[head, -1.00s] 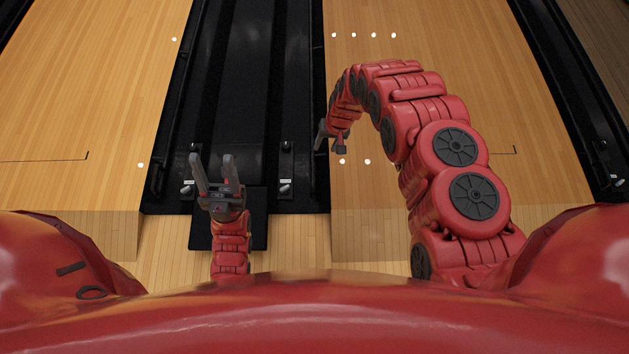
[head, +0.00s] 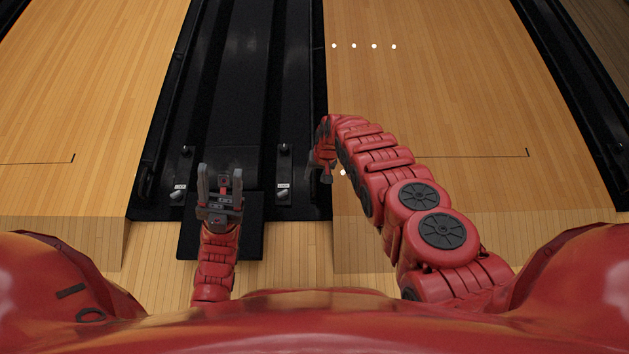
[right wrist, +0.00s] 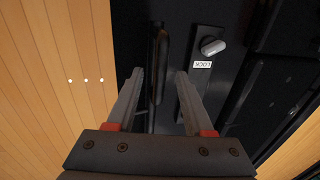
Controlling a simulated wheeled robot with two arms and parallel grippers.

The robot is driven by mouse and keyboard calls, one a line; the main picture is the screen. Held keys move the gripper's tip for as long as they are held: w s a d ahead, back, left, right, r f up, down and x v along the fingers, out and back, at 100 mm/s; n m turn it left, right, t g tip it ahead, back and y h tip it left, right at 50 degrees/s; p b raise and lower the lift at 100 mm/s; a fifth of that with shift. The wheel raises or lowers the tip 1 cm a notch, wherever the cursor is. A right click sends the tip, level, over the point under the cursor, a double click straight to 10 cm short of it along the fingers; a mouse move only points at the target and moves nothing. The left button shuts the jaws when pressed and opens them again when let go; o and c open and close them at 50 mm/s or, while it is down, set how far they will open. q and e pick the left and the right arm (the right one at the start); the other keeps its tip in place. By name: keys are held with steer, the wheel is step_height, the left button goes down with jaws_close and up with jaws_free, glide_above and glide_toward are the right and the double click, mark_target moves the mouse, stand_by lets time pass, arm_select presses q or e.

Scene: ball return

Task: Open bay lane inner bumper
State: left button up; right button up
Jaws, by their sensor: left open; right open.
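The black bay (head: 225,100) runs between two wooden lanes in the head view. It has two lock plates, a left one (head: 180,185) and a right one (head: 283,185). In the right wrist view a lock plate with a grey lever (right wrist: 212,46) and a LOCK label lies just beyond my right fingertips. A dark upright bar (right wrist: 160,55), perhaps a bumper part, shows between the fingers; contact cannot be told. My right gripper (head: 318,170), also in the right wrist view (right wrist: 159,78), is open at the bay's right edge. My left gripper (head: 220,172) is open and empty above the bay's front.
The right lane (head: 440,100) and left lane (head: 90,90) are bare wood. A black mat or plate (head: 250,235) lies on the floor before the bay, under my left arm. Another black strip (head: 580,90) borders the right lane.

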steer(key=shift+a+f+b, duration=0.15)
steer(key=shift+f+b, duration=0.15)
steer(key=shift+f, duration=0.4)
jaws_close()
stand_by(1.0)
